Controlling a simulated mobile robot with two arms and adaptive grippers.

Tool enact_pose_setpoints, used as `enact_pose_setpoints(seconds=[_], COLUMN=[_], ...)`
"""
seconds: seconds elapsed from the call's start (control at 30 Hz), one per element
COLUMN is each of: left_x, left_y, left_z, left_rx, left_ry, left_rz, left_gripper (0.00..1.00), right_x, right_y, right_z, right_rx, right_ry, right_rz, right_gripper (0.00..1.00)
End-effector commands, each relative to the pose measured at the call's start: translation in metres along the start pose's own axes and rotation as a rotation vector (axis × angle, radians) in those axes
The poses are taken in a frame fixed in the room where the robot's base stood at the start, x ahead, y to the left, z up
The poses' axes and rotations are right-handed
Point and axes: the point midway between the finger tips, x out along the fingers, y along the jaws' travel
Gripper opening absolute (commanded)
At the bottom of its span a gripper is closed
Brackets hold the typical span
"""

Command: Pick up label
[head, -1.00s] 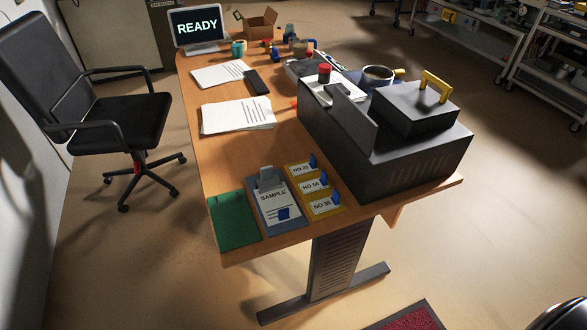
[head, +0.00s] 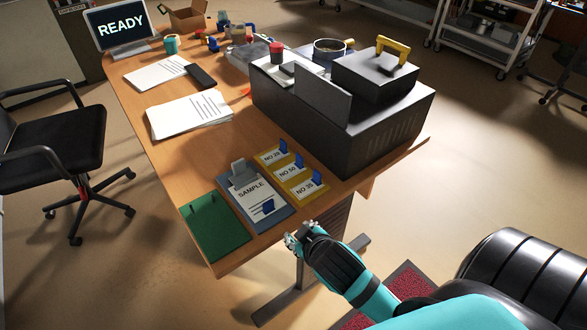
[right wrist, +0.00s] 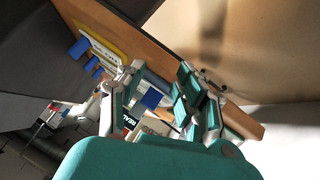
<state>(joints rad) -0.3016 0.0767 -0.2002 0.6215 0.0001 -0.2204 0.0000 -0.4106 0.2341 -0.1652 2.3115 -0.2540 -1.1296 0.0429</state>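Three white labels with blue tabs lie on a yellow holder (head: 270,163) at the table's near end: NO 25 (head: 270,157), NO 50 (head: 287,172) and NO 35 (head: 303,189). To their left is a grey-blue clipboard (head: 240,205) with a white SAMPLE sheet (head: 250,190) and a blue tab. My right gripper (head: 299,237) is just off the near table edge, apart from the labels. In the right wrist view, its fingers (right wrist: 160,95) are spread, and the yellow holder (right wrist: 118,55) shows beyond them at upper left. My left gripper is out of view.
A green mat (head: 222,235) lies left of the clipboard. A large dark machine (head: 340,125) with a yellow handle (head: 393,47) stands right of the labels. Papers (head: 185,115), a black phone (head: 200,77) and a READY screen (head: 122,24) are farther back. A chair (head: 50,140) stands at left.

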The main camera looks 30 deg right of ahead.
Motion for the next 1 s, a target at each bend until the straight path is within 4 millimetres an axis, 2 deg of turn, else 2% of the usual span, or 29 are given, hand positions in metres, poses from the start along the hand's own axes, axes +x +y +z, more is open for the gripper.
enact_pose_setpoints(seconds=[0.03, 0.2, 0.4, 0.57, 0.6, 0.67, 0.7, 0.77, 0.87, 0.93, 1.0], left_x=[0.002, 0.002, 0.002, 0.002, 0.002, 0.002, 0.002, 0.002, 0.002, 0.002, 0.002], left_y=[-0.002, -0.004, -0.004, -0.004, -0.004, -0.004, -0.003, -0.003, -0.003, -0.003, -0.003], left_z=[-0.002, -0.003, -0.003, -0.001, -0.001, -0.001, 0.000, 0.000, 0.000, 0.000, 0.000], left_rx=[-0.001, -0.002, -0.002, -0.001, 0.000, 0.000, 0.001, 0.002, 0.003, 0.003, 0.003], left_ry=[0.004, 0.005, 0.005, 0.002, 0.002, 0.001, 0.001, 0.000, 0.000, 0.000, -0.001], left_rz=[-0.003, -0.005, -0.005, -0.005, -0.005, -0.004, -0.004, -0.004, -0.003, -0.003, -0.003], left_gripper=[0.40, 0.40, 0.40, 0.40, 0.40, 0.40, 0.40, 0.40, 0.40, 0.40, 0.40], right_x=[-0.006, -0.016, -0.038, -0.075, -0.086, -0.102, -0.108, -0.110, -0.090, -0.063, -0.033], right_y=[0.013, 0.048, 0.067, 0.059, 0.051, 0.033, 0.020, 0.000, -0.018, -0.012, 0.014], right_z=[-0.023, -0.099, -0.184, -0.257, -0.273, -0.293, -0.300, -0.302, -0.286, -0.264, -0.240], right_rx=[-0.019, -0.128, -0.323, -0.605, -0.712, -0.906, -1.056, -1.297, -1.730, -2.036, -2.310], right_ry=[0.075, 0.343, 0.676, 1.011, 1.108, 1.253, 1.338, 1.437, 1.495, 1.442, 1.312], right_rz=[0.041, 0.182, 0.321, 0.425, 0.447, 0.466, 0.468, 0.447, 0.354, 0.242, 0.101], right_gripper=[0.35, 0.35, 0.35, 0.35, 0.35, 0.35, 0.35, 0.35, 0.35, 0.35, 0.35])
